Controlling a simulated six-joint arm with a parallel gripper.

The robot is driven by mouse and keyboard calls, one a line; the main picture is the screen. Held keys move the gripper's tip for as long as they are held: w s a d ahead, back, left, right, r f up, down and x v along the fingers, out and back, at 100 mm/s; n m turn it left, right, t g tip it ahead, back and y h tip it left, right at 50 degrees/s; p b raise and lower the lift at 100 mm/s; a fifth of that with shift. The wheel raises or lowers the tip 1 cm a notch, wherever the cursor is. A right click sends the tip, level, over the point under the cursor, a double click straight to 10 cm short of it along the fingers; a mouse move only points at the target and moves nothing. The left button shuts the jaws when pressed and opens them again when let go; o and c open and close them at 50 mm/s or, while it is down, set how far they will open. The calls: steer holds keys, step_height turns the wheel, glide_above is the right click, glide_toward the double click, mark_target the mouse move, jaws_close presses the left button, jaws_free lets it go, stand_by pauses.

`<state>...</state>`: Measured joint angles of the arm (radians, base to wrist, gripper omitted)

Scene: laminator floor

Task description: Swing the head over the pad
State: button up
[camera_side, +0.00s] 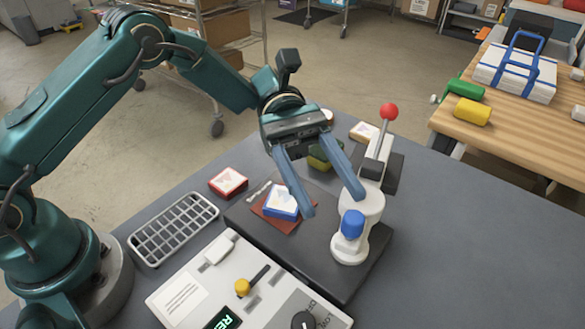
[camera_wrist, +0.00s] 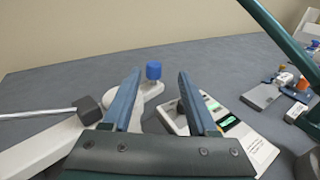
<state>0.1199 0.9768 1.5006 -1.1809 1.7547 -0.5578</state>
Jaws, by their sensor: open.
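The white head (camera_side: 362,207) of the press stands at the right end of a dark base plate, with a blue knob (camera_side: 352,223) at its near end. It also shows in the wrist view as a white arm (camera_wrist: 45,150) with the blue knob (camera_wrist: 153,70) beyond my fingertips. A dark red pad (camera_side: 268,212) lies on the plate to the left, with a blue-and-white block (camera_side: 282,200) on it. The head is beside the pad, not above it. My gripper (camera_side: 334,205) is open and empty, its fingers pointing down between pad and head, apart from the knob.
A lever with a red ball (camera_side: 389,111) rises behind the head. A control panel (camera_side: 190,284) is in front, a wire rack (camera_side: 173,228) and a red-and-white block (camera_side: 228,182) at left. A green-and-yellow item (camera_side: 318,158) sits behind my fingers. The grey table is clear at right.

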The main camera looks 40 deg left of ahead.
mark_target(347, 214)
steer(key=shift+w+d+f+n+h, duration=0.15)
steer(key=shift+w+f+n+h, duration=0.15)
steer(key=shift+n+h, duration=0.1)
steer(key=shift+d, duration=0.15)
steer(key=shift+x, duration=2.45)
steer(key=shift+c, duration=0.3)
jaws_close()
